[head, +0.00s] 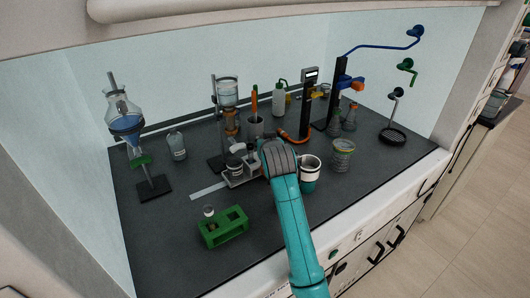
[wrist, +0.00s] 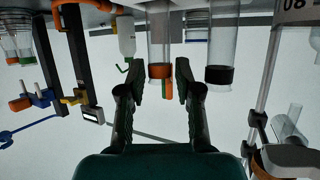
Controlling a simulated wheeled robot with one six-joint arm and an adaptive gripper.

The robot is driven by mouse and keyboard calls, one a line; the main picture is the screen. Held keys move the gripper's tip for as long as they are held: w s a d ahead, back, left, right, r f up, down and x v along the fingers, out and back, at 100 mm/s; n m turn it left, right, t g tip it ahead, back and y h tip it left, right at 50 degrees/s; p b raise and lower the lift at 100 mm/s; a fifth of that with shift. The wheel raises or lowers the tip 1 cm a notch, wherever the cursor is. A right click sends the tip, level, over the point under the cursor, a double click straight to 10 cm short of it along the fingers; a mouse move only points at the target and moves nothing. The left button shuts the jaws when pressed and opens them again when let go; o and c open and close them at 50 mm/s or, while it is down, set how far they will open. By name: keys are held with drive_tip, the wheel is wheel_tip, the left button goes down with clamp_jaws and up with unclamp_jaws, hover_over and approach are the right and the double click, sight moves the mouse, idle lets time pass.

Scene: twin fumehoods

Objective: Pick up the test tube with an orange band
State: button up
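The test tube with an orange band (wrist: 160,71) is clear and shows in the wrist view, which looks upside down. It lies between the two fingers of my gripper (wrist: 159,84), with a small visible gap on each side. My gripper is open. A second clear tube with a black band (wrist: 221,75) is just right of the right finger. In the head view my arm (head: 288,205) reaches over the bench, and its end hides the gripper and the orange-banded tube.
A grey rack with jars (head: 238,176) is left of my arm's end; a green rack (head: 223,229) stands nearer. A dark-and-white cup (head: 310,175) and a glass beaker (head: 342,157) are to the right. Stands and glassware fill the back.

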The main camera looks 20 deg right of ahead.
drive_tip(key=shift+w+f, duration=0.2)
drive_tip(key=shift+w, duration=0.4)
clamp_jaws()
drive_tip(key=shift+r, duration=0.1)
wheel_tip(320, 180, up, 9)
drive_tip(key=shift+f, duration=0.1)
drive_tip(key=shift+s+a+r, duration=0.1)
drive_tip(key=shift+s+r, duration=0.15)
drive_tip(key=shift+s, duration=0.05)
drive_tip(key=s+a, duration=0.2)
drive_tip(key=s, duration=0.8)
drive_tip(key=s+a+f, duration=0.1)
drive_tip(key=s+a, duration=0.1)
drive_tip(key=s, duration=0.8)
drive_tip(key=shift+s+a+f+m, duration=0.15)
drive_tip(key=shift+a+m, duration=0.15)
